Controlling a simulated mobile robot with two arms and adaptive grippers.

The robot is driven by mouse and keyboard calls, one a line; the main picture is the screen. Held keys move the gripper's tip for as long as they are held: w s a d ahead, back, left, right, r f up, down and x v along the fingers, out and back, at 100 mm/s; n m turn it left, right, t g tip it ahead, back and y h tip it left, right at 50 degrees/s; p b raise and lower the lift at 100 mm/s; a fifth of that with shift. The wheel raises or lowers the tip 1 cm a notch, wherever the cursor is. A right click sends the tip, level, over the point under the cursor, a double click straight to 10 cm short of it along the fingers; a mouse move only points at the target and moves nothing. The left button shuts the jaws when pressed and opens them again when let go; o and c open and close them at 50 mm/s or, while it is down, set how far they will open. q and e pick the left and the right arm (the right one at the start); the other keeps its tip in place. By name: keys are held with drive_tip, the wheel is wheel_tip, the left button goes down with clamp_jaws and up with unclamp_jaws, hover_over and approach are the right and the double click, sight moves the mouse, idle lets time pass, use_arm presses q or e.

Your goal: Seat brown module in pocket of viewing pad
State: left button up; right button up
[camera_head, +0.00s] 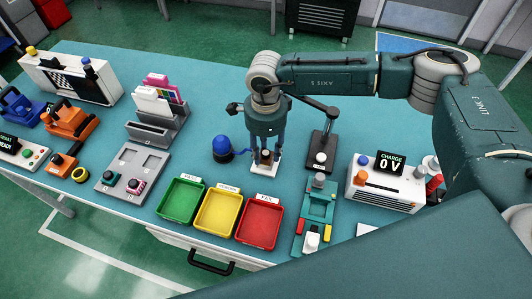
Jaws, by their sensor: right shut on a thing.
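My right gripper (266,152) reaches down from the arm at the upper right, with its fingers shut on the small brown module (265,157). The fingers partly hide the module. Just below it lies a small white pad (256,170), which looks like the viewing pad. The pad's pocket is hidden by the gripper and the module. I cannot tell whether the module touches the pad or is in the pocket. My left gripper is not in view.
A blue dome lamp (221,147) stands close left of the gripper, and a black stand (321,150) close right. Green (163,211), yellow (203,224) and red (241,232) trays line the front. A charge unit (383,187) is at right. Bare table lies behind the lamp.

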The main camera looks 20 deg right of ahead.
wheel_tip(320, 180, down, 2)
drive_tip(key=shift+f, duration=0.1)
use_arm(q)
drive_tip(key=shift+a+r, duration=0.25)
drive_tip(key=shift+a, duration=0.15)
use_arm(e)
drive_tip(key=shift+f, duration=0.1)
drive_tip(key=shift+f, duration=0.15)
drive_tip(key=o, duration=1.2)
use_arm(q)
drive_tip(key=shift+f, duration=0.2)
use_arm(e)
drive_tip(key=shift+o, duration=0.2)
